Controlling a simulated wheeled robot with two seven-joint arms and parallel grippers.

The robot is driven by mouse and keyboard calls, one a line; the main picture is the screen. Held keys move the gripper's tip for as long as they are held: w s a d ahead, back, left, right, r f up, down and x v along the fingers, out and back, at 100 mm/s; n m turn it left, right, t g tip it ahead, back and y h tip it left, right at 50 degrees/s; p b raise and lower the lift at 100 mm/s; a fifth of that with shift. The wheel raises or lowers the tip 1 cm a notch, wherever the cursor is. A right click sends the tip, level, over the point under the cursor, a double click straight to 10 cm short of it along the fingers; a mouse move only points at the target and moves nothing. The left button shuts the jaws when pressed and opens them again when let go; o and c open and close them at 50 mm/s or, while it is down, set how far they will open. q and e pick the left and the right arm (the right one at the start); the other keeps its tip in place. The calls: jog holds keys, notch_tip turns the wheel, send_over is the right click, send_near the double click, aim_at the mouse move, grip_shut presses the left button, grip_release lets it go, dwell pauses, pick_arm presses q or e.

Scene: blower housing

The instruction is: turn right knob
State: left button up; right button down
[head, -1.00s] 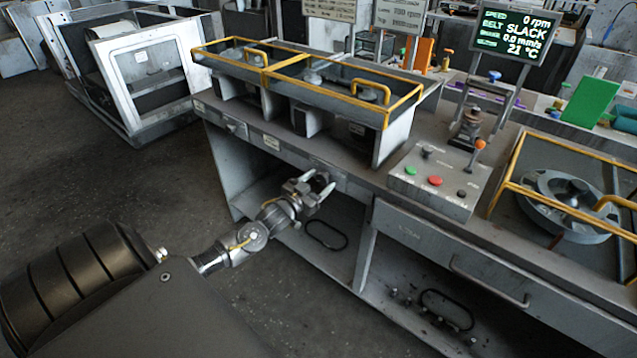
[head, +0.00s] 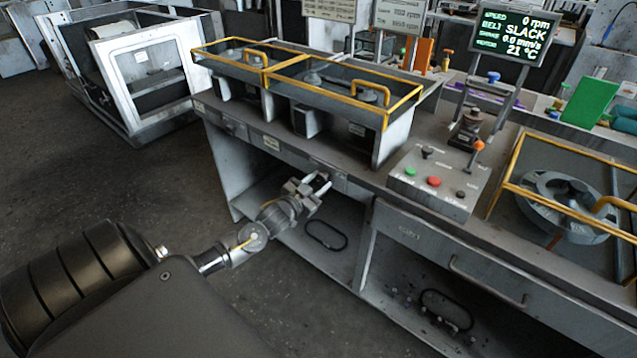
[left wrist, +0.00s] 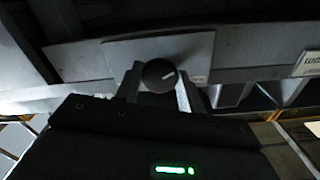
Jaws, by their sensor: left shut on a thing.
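A round dark knob (left wrist: 158,75) with a pale pointer line sits on a grey plate under the bench edge in the left wrist view. The pointer slants up to the right. My left gripper (left wrist: 159,88) has one finger on each side of the knob and is shut on it. In the head view, my left gripper (head: 318,183) reaches the bench's front panel (head: 348,187); I cannot make out the knob between its fingers there. My right gripper is in neither view.
Above stand yellow-framed guards (head: 330,85) on the bench. To the right are a button box (head: 437,180) and a drawer (head: 440,248). A display (head: 513,35) reads 0 rpm and SLACK. The floor (head: 150,190) at left is clear.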

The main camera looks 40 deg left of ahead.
pick_arm(q)
jog(key=m+p, duration=0.1)
jog(key=m, duration=0.4)
jog(key=shift+m, duration=0.3)
dwell(0.4)
jog(key=o, duration=1)
jog(key=shift+c, duration=0.2)
jog(key=s+b, duration=0.1)
jog(key=s, duration=1)
jog(key=shift+w+d, duration=0.1)
